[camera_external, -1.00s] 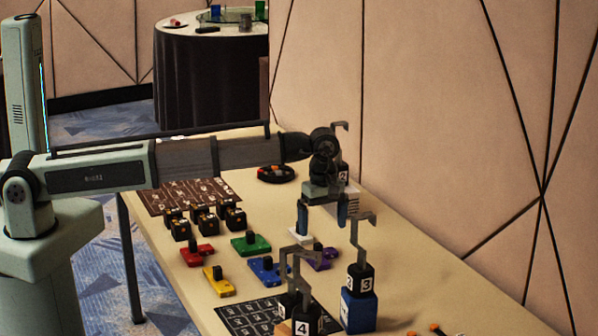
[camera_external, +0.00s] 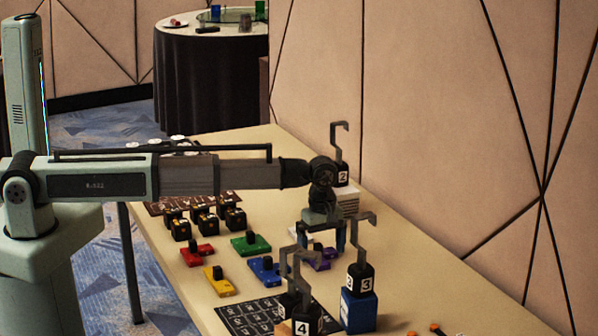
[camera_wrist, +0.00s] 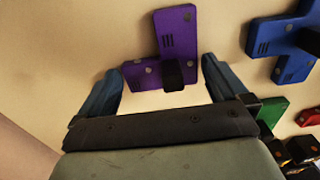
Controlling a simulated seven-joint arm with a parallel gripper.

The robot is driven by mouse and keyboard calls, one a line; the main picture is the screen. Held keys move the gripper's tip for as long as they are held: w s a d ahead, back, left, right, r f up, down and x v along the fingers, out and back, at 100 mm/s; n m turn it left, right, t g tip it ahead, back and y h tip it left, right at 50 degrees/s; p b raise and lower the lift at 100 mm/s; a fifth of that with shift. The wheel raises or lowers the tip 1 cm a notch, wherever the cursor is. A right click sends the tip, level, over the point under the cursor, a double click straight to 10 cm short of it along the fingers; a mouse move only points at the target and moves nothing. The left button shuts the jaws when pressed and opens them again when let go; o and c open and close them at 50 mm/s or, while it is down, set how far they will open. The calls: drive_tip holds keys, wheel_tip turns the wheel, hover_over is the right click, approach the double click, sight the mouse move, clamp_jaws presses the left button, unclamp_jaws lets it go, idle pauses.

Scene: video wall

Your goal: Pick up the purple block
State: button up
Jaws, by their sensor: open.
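The purple block (camera_wrist: 177,33) is a flat T-like piece with a black knob (camera_wrist: 172,74). In the wrist view it lies on the table just beyond and between my fingers. In the external view the purple block (camera_external: 322,258) sits right of the blue block, partly hidden by my gripper (camera_external: 323,244). My gripper (camera_wrist: 165,85) is open, with one finger on each side of the knob and nothing held. I cannot tell the exact height of the fingertips above the table.
A blue block (camera_external: 265,268) lies close beside the purple one, with green (camera_external: 251,243), red (camera_external: 197,254) and yellow (camera_external: 219,282) blocks further left. Numbered black cubes with tall hooks stand nearby, one on a blue box (camera_external: 359,311). The wall is close on the right.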

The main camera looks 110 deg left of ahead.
drive_tip(key=shift+c, duration=0.4)
drive_tip(key=c, duration=0.9)
